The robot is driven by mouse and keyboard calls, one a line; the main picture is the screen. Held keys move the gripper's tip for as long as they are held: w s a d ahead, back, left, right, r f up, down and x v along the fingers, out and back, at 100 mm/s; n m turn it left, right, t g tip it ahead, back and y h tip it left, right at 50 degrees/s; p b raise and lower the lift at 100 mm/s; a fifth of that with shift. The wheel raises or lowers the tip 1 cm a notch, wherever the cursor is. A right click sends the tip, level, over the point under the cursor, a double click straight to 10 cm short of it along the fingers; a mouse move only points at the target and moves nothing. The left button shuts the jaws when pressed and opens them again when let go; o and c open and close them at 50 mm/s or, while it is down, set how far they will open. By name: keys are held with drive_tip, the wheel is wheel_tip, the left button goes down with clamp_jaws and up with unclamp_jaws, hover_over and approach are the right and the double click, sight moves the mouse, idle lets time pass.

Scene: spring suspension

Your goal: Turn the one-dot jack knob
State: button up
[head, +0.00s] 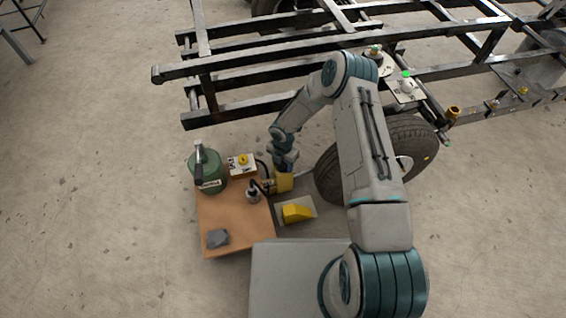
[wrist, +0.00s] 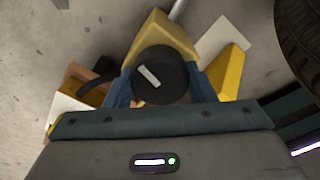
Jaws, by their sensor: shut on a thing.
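In the wrist view a round black knob (wrist: 148,75) with a short white bar on its face sits on a yellow jack body (wrist: 165,38). I cannot make out a dot on it. My gripper (wrist: 161,90) is shut on this knob, with one blue finger at its left side and one at its right. In the head view the yellow jack (head: 284,183) stands on the floor beside the wooden top, left of the tyre. My gripper (head: 284,166) reaches down onto it from above, and the knob is hidden there.
A tyre (head: 327,172) stands close on the right under the dark metal frame (head: 270,67). A yellow wedge (head: 297,213) lies just nearer.

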drive_tip(key=shift+w+d, duration=0.1)
drive_tip(key=shift+w, duration=0.1)
drive_tip(key=o, duration=1)
wheel_tip(320, 180, up, 14)
drive_tip(key=p, duration=0.5)
drive_tip(key=shift+f, duration=0.1)
